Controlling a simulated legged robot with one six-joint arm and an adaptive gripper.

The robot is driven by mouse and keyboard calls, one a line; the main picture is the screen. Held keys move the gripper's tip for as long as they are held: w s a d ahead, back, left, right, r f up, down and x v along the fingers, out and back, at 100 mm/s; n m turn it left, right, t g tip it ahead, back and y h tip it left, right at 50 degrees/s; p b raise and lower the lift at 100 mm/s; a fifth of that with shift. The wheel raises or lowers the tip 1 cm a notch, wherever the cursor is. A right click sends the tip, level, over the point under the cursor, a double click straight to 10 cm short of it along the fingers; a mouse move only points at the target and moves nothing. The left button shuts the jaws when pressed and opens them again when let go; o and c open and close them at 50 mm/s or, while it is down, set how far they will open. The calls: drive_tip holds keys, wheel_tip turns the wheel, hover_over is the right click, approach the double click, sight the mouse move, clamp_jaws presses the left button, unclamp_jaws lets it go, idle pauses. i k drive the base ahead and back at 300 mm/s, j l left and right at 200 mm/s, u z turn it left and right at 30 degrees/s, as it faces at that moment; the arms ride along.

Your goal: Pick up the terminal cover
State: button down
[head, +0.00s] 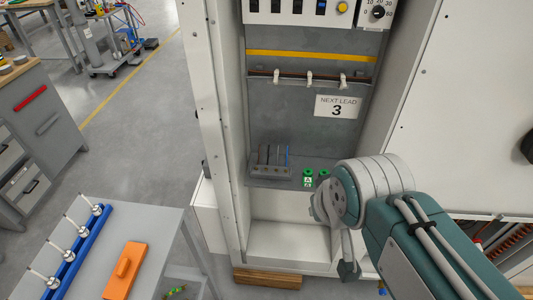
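An orange plate with a raised grip (125,272), which looks like the terminal cover, lies flat on the grey table (150,222) at the lower left. Nothing touches it from above. My gripper (347,266) is at the lower middle right, in front of the open cabinet, well to the right of the orange cover and apart from it. My wrist hides most of the gripper, and only a grey finger part shows below it. I cannot see whether the fingers are open or shut, or whether anything is between them.
A blue rack (70,255) with several white-topped rods stands left of the cover. The open cabinet (215,120) holds a terminal block with leads (270,170), green parts (308,176) and a sign reading "NEXT LEAD 3" (337,106). A drawer unit (40,130) stands at left. Floor between is clear.

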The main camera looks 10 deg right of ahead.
sight(119, 288)
drive_tip(key=u, duration=1.8)
drive_tip(key=z, duration=1.8)
drive_tip(key=k+j+u, duration=0.15)
drive_tip(key=u, duration=0.35)
drive_tip(key=k+j+u, duration=0.1)
drive_tip(key=j+u, duration=0.2)
drive_tip(key=u, duration=0.2)
